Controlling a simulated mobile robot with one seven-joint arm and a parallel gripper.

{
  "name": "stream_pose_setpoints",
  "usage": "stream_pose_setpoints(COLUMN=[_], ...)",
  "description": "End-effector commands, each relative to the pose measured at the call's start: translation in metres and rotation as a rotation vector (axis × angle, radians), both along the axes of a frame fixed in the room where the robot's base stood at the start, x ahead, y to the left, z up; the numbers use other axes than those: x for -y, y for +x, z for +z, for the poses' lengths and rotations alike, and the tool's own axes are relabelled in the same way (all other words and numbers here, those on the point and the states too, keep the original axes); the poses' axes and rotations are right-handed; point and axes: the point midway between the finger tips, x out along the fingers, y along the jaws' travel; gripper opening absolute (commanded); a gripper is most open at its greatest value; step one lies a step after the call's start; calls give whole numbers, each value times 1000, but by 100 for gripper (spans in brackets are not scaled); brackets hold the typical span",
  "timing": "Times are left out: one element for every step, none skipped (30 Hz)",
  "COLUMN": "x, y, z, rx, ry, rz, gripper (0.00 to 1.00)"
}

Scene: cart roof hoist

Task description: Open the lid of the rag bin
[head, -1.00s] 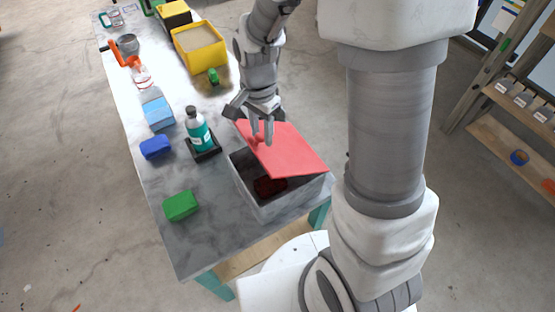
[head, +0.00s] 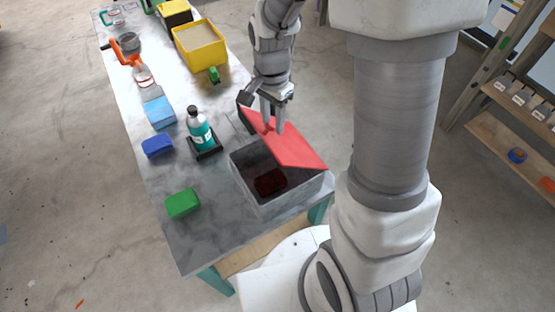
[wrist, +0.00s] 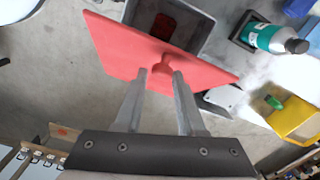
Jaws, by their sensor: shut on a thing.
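The rag bin (head: 262,205) is a grey open-topped box near the front right edge of the workbench. A dark red rag (head: 270,182) lies inside it. The red lid (head: 298,150) is tilted up steeply along the bin's right and far side, so much of the opening shows. My gripper (head: 272,125) is shut on the lid's small red knob. In the wrist view, the fingers of my gripper (wrist: 161,80) close around the knob (wrist: 163,64), with the lid (wrist: 130,48) beyond them and part of the bin (wrist: 195,22) behind.
A teal bottle (head: 200,132) stands in a black holder (head: 205,153) left of the bin. Green (head: 182,204) and blue (head: 157,147) blocks lie farther left. A yellow bin (head: 200,46) is at the back. The bench between the green block and rag bin is bare.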

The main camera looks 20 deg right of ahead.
Motion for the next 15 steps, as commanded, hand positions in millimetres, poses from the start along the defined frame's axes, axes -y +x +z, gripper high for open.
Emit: stream_pose_setpoints(x=[5, 7, 9, 11, 13, 15, 17, 19, 21, 23, 25, 27, 28, 30, 31], y=[-3, -2, -2, -2, -1, -1, 0, 0, 1, 1, 2, 3, 3, 4, 4], z=[2, 3, 4, 5, 7, 8, 9, 10, 12, 13, 14, 15, 16, 17, 18], rx=[-13, -13, -13, -14, -14, -14, -14, -14, -14, -14, -14, -14, -14, -14, -14], ry=[-3, -3, -3, -3, -3, -3, -3, -4, -4, -4, -4, -4, -3, -3, -3], rz=[-4, -4, -4, -3, -3, -4, -4, -5, -4, -4, -4, -4, -4, -3, -3], gripper=[20, 20, 21, 21, 21, 22, 22, 22, 22, 22, 22, 22, 22, 22, 22])
